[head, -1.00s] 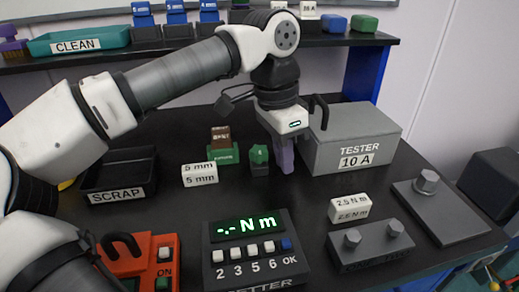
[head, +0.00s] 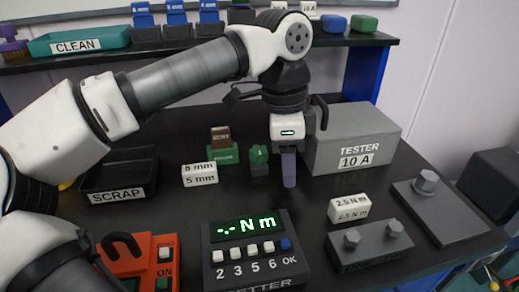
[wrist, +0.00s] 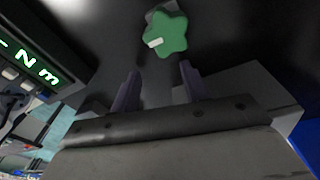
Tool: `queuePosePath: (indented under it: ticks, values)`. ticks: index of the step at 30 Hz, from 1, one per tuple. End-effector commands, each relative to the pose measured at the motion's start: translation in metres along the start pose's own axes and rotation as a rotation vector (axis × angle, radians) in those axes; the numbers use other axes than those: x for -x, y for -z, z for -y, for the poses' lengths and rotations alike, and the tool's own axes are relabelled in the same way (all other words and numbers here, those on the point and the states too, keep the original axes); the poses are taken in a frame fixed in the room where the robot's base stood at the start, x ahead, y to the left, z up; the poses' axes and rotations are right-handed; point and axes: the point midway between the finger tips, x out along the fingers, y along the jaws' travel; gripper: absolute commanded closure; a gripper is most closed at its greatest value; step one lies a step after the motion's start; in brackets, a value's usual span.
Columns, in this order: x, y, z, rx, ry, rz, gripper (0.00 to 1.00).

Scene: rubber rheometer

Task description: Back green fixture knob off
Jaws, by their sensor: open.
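The green star-shaped knob (head: 259,155) sits on a small dark base beside the green fixture block (head: 222,154), which carries a brown piece on top. In the wrist view the green knob (wrist: 167,35) shows from above, with a white mark on one lobe. My gripper (head: 289,170) points down just right of the knob in the head view. In the wrist view my gripper's purple fingers (wrist: 159,85) are apart with nothing between them, and the knob lies beyond their tips, not touched.
The grey tester box (head: 352,138) stands close to the right of my gripper. White label blocks reading 5 mm (head: 199,174) and 2.5 N m (head: 349,208) stand nearby. The setter (head: 255,250) with its green display is in front. A black scrap tray (head: 120,175) is at left.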

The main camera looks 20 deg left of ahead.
Motion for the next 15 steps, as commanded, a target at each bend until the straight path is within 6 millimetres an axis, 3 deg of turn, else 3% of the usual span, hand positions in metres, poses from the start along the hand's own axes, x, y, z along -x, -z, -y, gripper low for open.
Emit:
queuePosePath:
  ticks: [1, 15]
  values:
    - [0.021, -0.001, -0.005, 0.005, 0.06, 0.105, 0.54]
    - [0.021, -0.012, -0.024, -0.399, 0.038, 0.116, 0.54]
